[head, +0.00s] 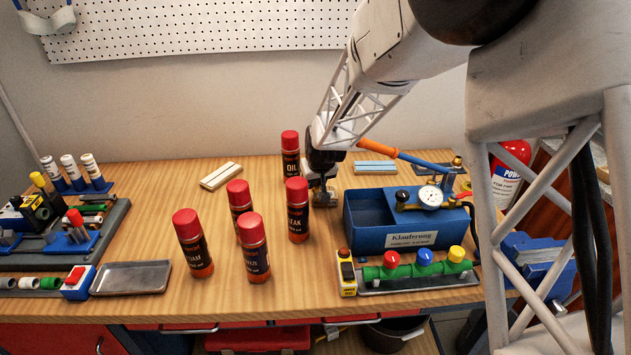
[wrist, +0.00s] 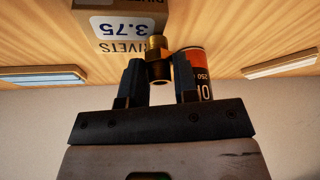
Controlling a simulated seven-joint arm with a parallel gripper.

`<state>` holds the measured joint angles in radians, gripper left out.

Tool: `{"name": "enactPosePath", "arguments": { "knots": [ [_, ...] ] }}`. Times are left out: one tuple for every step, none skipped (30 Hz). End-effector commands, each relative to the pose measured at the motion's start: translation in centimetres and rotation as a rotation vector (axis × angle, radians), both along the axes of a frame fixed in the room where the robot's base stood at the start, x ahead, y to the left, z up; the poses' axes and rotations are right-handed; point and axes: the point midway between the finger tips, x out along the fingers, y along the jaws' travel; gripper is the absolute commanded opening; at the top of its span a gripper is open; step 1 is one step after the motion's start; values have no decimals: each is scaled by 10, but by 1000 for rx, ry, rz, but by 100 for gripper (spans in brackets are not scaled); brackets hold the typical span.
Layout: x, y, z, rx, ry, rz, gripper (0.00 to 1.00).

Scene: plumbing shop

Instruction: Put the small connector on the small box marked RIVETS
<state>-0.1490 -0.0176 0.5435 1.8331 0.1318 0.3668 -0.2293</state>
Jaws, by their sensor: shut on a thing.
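The small connector (wrist: 157,62) is a brass threaded fitting with a hex part, seen in the wrist view. My gripper (wrist: 160,84) is shut on it, one dark finger on each side. The small box marked RIVETS (wrist: 112,22), brown with a white label reading 3.75, is at the top of the wrist view. The connector overlaps the box's edge in the picture; I cannot tell whether they touch. In the head view my gripper (head: 322,190) is low over the bench, left of the blue box, and the connector is not clear there.
An OIL can (head: 290,160) stands close beside my gripper, and shows behind a finger in the wrist view (wrist: 200,68). Several more red-capped cans (head: 297,212) stand to the left. A blue pump box (head: 410,235) is close on the right. The bench's back left is mostly clear.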

Motion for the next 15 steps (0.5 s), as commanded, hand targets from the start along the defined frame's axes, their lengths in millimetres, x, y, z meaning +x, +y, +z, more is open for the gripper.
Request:
{"name": "enactPosePath", "arguments": {
  "knots": [
    [0,0,0,0,0,0,1],
    [0,0,0,0,0,0,1],
    [0,0,0,0,0,0,1],
    [0,0,0,0,0,0,1],
    [0,0,0,0,0,0,1],
    [0,0,0,0,0,0,1],
    [0,0,0,0,0,0,1],
    [0,0,-1,0,0,0,1],
    [0,0,-1,0,0,0,1],
    [0,0,-2,0,0,0,1],
    [0,0,-2,0,1,0,1],
    [0,0,-3,0,1,0,1],
    [0,0,-4,0,1,-1,1],
    [0,0,-4,0,1,-1,32],
    [0,0,-3,0,0,-1,39]
  ]
}}
